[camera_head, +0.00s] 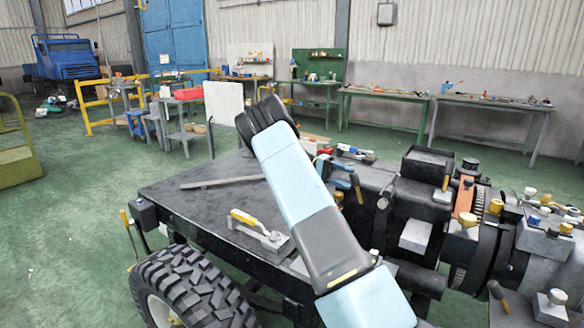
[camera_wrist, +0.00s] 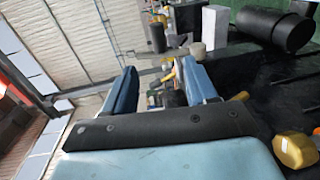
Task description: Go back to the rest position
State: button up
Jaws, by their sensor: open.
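My gripper (camera_wrist: 160,82) shows in the wrist view as two blue fingers standing apart, with a clear gap between them. I see nothing held in the gap; small tools and parts show beyond it, out of focus. In the head view my pale blue and black arm rises from the lower right and bends at a black joint above the chassis; I cannot make out the fingers there. The black chassis (camera_head: 165,195) has a flat top plate and a large tyre (camera_head: 190,290) at its front left.
A yellow-handled clamp (camera_head: 258,230) lies on the plate, left of my arm. A bar (camera_head: 222,182) lies behind it. Machinery with several knobs and handles crowds the right. A yellow part (camera_wrist: 297,150) sits near the gripper. Workbenches (camera_head: 385,95) line the wall.

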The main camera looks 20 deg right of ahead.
jog(key=s+a+r+n+t+y, duration=0.3)
jog(key=s+a+r+t+y, duration=0.15)
jog(key=s+r, duration=0.35)
jog(key=s+a+r+n+t+y, duration=0.3)
jog(key=s+a+r+t, duration=0.3)
jog(key=s, duration=0.4)
jog(key=s+a+r+n+t+y, duration=0.1)
jog(key=s+a+t, duration=0.3)
jog(key=s, duration=0.5)
jog(key=s+a+r+n+t+y, duration=0.1)
jog(key=s+a+r+n+t, duration=0.1)
jog(key=s+a, duration=0.7)
jog(key=shift+s+a+r+n+t, duration=0.2)
jog(key=shift+s+n+t, duration=0.3)
jog(key=shift+n+t, duration=0.5)
jog(key=shift+y, duration=0.25)
